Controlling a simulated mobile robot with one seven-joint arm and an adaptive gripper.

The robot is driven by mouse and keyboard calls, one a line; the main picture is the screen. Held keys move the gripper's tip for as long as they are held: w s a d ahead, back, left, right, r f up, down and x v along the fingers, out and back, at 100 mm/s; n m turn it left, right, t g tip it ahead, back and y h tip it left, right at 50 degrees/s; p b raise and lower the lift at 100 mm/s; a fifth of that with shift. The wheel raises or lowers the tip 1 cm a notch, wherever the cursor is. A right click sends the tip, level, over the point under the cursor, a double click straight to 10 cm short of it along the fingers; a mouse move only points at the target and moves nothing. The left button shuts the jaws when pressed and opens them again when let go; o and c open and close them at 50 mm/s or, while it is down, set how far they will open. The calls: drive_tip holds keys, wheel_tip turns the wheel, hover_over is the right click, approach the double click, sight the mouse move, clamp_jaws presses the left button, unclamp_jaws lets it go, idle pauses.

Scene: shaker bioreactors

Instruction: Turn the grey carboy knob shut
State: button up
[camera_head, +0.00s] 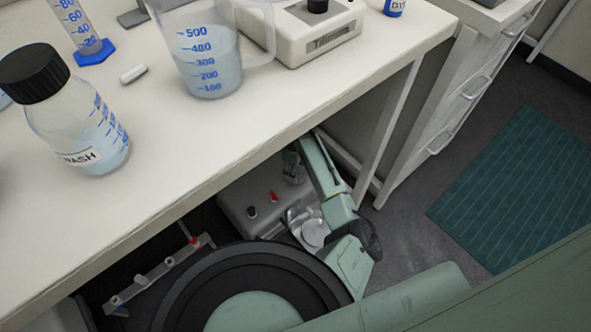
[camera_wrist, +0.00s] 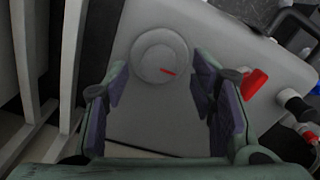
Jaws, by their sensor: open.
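The grey knob (camera_wrist: 158,48) is round, with a red pointer mark pointing right, on a pale grey body (camera_wrist: 150,115) in the wrist view. My gripper (camera_wrist: 158,68) is open, its dark-padded fingers to the left and right of the knob's lower part. I see gaps on both sides and cannot tell the depth between fingertips and knob. In the head view my gripper (camera_head: 293,166) is small and partly shaded under the bench, by the back of a pale grey body (camera_head: 232,205). The grey knob cannot be made out there.
A red handle (camera_wrist: 252,82) and a dark-capped fitting (camera_wrist: 298,104) sit right of the knob. The bench (camera_head: 160,160) overhangs my arm, with a bench leg (camera_head: 388,130) nearby. A rail with red and pale valves (camera_head: 165,262) is at lower left.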

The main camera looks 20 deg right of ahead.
drive_tip(key=shift+f, duration=0.95)
drive_tip(key=c, duration=1.1)
drive_tip(key=shift+c, duration=0.2)
